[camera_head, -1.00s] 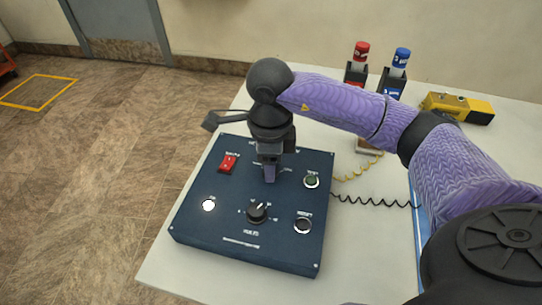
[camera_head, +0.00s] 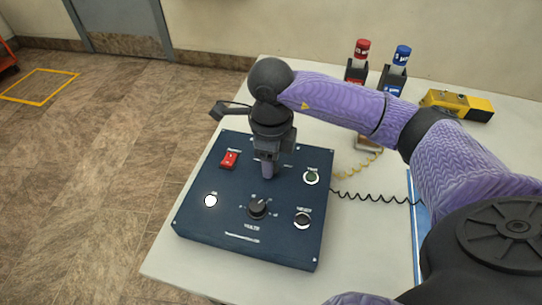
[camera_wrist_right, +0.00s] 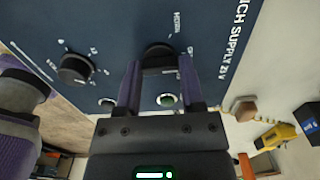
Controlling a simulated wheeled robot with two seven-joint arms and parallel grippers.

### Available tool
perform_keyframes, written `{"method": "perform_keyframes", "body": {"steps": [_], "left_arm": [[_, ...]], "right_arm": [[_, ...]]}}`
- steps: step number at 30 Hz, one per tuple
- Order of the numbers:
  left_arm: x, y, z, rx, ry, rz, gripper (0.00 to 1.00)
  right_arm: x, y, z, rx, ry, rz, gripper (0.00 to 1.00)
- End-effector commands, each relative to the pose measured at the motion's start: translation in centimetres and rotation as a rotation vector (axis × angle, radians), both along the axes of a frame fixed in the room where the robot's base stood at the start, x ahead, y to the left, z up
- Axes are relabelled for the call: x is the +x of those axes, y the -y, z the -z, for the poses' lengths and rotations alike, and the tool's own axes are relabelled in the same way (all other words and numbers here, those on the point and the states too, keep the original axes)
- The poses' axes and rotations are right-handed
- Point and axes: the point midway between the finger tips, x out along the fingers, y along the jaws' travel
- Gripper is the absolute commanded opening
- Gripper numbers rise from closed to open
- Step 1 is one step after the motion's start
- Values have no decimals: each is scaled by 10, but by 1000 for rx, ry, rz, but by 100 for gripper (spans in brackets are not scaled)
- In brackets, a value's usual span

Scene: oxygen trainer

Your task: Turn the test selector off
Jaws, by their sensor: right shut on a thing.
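The blue control panel (camera_head: 200,228) lies on the white table. My right gripper (camera_head: 268,174) points down at the upper middle of the panel. In the right wrist view, its two purple fingers (camera_wrist_right: 158,78) are on either side of a dark round knob (camera_wrist_right: 156,52), and it is shut on this knob. The fingers and wrist hide the knob in the head view, and its pointer cannot be read. My left gripper is not in view.
Red-capped (camera_head: 362,50) and blue-capped (camera_head: 402,54) probes and a yellow device (camera_head: 455,104) stand behind.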

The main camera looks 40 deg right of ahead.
Motion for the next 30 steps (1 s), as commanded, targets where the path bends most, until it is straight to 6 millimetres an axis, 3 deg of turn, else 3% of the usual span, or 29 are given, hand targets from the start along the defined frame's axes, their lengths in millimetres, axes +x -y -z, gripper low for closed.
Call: {"method": "perform_keyframes", "body": {"steps": [1, 6, 14, 17, 24, 30], "left_arm": [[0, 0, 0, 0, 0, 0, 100], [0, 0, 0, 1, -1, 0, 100], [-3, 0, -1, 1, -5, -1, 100], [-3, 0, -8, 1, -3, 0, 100], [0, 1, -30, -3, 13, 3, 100], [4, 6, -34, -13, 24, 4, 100]], "right_arm": [[0, 0, 0, 0, 1, 0, 54], [0, 0, 0, 0, 1, 0, 85], [0, 0, -2, 0, 1, -1, 85], [1, 0, -19, 1, 6, 0, 85], [1, 0, -81, 0, 8, -1, 85], [0, 0, -100, 0, 1, 0, 85]]}}
